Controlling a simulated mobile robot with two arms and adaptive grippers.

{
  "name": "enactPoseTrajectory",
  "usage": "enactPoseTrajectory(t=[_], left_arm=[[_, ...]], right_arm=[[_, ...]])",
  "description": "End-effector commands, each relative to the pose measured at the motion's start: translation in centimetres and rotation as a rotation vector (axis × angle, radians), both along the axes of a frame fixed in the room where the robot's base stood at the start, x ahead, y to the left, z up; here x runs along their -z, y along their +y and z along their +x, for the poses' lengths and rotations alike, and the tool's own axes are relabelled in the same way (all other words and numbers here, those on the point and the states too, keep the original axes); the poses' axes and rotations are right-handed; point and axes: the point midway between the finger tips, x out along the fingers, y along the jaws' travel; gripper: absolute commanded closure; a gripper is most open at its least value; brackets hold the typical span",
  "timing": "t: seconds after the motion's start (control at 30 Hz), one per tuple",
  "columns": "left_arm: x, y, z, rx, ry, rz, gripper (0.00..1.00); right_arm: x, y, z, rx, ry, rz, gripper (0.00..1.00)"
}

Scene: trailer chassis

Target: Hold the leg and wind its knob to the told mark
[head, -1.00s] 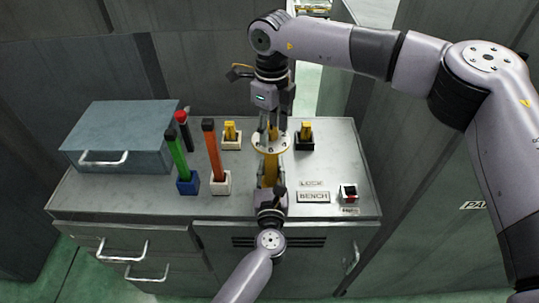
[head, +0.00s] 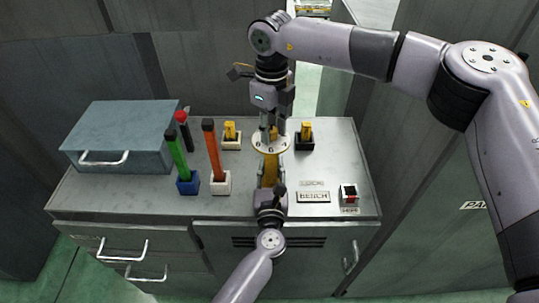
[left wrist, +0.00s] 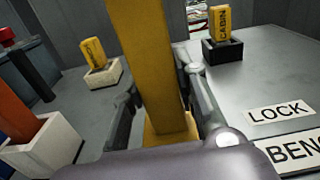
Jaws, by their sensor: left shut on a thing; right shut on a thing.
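The yellow leg (head: 269,172) stands upright on the bench, with a pale numbered dial (head: 257,148) at its top. A numeral that looks like 6 faces the front; the other marks are too small or hidden. My left gripper (head: 271,184) is shut on the leg below the dial. In the left wrist view its fingers (left wrist: 158,108) lie on both sides of the yellow post (left wrist: 143,60). My right gripper (head: 270,132) points down from above and is shut on the knob at the dial's centre. The knob itself is mostly hidden by the fingers.
Yellow blocks stand in a white holder (head: 231,145) and a black holder (head: 304,146). Green, orange and red-topped posts stand left, near a blue-grey box (head: 120,125). LOCK and BENCH (head: 313,197) labels and a small red-topped device (head: 348,193) lie right.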

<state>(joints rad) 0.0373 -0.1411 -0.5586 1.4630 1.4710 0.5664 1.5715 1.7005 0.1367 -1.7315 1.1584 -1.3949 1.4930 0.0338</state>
Motion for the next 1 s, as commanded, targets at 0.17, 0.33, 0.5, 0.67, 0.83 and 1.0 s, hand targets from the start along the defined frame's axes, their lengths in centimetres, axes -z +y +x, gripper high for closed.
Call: enactPoseTrajectory(t=[0.17, 0.33, 0.5, 0.67, 0.83, 1.0], left_arm=[[0.07, 0.0, -0.03, 0.0, 0.001, 0.0, 1.0], [0.06, -0.01, -0.04, 0.0, 0.001, 0.0, 1.0], [0.06, -0.02, -0.04, 0.0, 0.001, 0.0, 1.0], [0.06, -0.03, -0.05, 0.0, 0.001, 0.0, 1.0], [0.05, -0.04, -0.06, 0.001, 0.0, 0.0, 1.0], [0.05, -0.05, -0.07, 0.001, 0.0, 0.0, 1.0]], right_arm=[[0.02, -0.04, 0.07, 0.276, -0.001, 0.0, 0.91], [0.05, -0.04, 0.08, 0.522, -0.001, 0.0, 0.91], [0.09, -0.06, 0.09, 0.626, -0.002, -0.001, 0.91], [0.13, -0.08, 0.09, 0.628, -0.002, -0.001, 0.91], [0.17, -0.1, 0.09, 0.67, -0.002, -0.002, 0.91], [0.21, -0.11, 0.09, 0.914, -0.002, -0.002, 0.91]])
